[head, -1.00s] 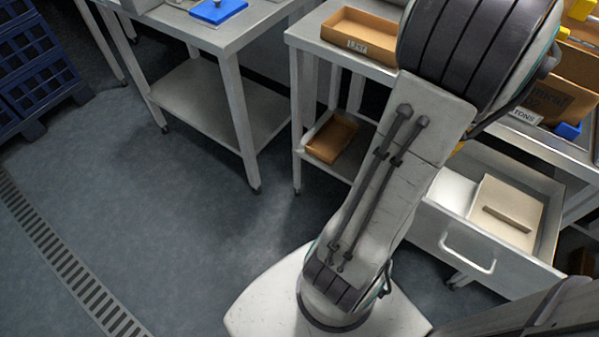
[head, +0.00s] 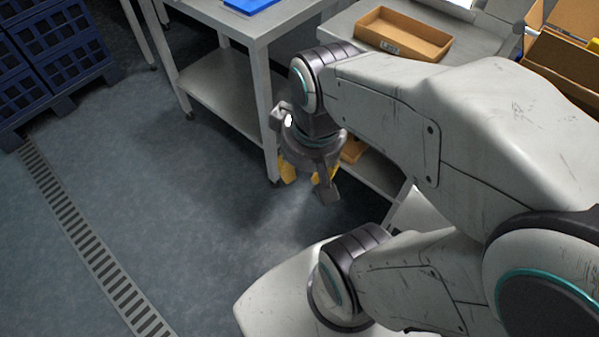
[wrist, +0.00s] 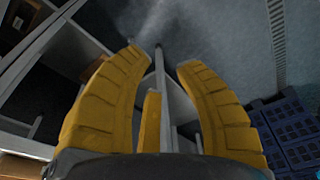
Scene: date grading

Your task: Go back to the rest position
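My gripper (head: 305,174) hangs pointing down in the head view, in front of the work tables and above the floor. Its yellow fingers show in the wrist view (wrist: 164,60), with a gap between the tips and nothing held between them. My arm is bent, with its forearm reaching left across the head view. The arm hides much of the right-hand table and what is below it.
A grey table (head: 262,32) with a blue item (head: 248,5) stands behind the gripper. An orange-brown tray (head: 402,36) sits on the table to its right. Blue crates (head: 62,50) stand at far left. The floor (head: 150,190) is clear around a drain grate (head: 85,255).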

